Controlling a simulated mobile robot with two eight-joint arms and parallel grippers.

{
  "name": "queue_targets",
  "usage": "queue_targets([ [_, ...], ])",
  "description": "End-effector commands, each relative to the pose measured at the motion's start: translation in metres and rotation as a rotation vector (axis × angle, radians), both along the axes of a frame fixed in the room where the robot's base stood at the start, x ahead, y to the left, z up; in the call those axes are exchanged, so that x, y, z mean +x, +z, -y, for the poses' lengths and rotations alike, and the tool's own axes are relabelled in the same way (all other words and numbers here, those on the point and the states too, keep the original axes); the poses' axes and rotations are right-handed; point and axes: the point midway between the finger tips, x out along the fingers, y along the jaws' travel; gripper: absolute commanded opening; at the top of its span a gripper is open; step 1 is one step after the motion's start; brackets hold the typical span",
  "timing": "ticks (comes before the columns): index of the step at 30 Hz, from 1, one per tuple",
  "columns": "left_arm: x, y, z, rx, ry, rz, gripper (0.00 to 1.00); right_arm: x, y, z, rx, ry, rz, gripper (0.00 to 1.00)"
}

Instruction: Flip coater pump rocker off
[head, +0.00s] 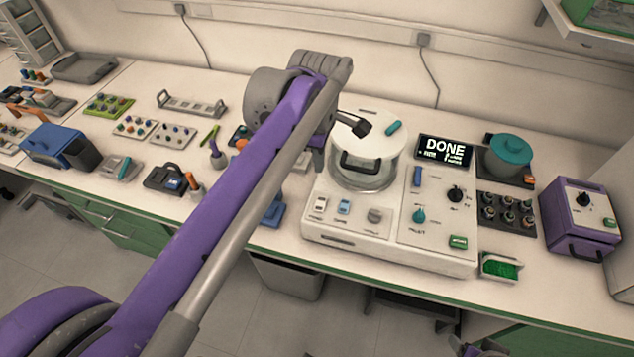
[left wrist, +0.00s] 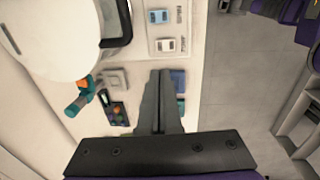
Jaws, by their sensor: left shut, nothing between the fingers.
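The coater (head: 385,245) is a white console with a round chamber under a white lid (head: 367,133). Two small rockers sit at its front left: a white one (head: 320,204) and a blue one (head: 344,206). The white rocker (left wrist: 165,45) and blue rocker (left wrist: 158,16) also show in the left wrist view. Their labels are too small to read, so I cannot tell which is the pump's. My left gripper (left wrist: 160,73) is shut and empty, pointing down beside the console's left end, apart from the rockers. In the head view its fingers (head: 319,155) are partly hidden.
A display (head: 445,150) reading DONE stands behind the console. A teal-lidded pot (head: 510,150) and a purple box (head: 580,215) stand to the right. A green-filled tray (head: 500,266) lies at the front right. Small tools and racks crowd the bench on the left.

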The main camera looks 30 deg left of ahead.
Motion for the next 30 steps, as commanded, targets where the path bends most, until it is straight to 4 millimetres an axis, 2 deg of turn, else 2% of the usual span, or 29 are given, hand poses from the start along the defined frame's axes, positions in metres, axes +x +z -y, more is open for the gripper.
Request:
queue_targets([
  [12, -0.001, 0.000, 0.004, 0.001, 0.001, 0.001, 0.00, 0.000, 0.000, 0.000, 0.000, 0.000, 0.000, 0.69],
  [17, 0.000, -0.008, 0.004, 0.001, 0.001, 0.000, 0.00, 0.000, -0.001, 0.000, 0.000, 0.000, 0.000, 0.69],
  [20, 0.002, -0.023, 0.004, 0.001, 0.001, 0.000, 0.00, -0.001, -0.002, 0.000, 0.000, 0.000, -0.001, 0.69],
  [30, 0.010, -0.095, 0.002, 0.001, 0.001, 0.000, 0.00, -0.002, -0.009, 0.000, 0.000, 0.000, -0.004, 0.69],
])
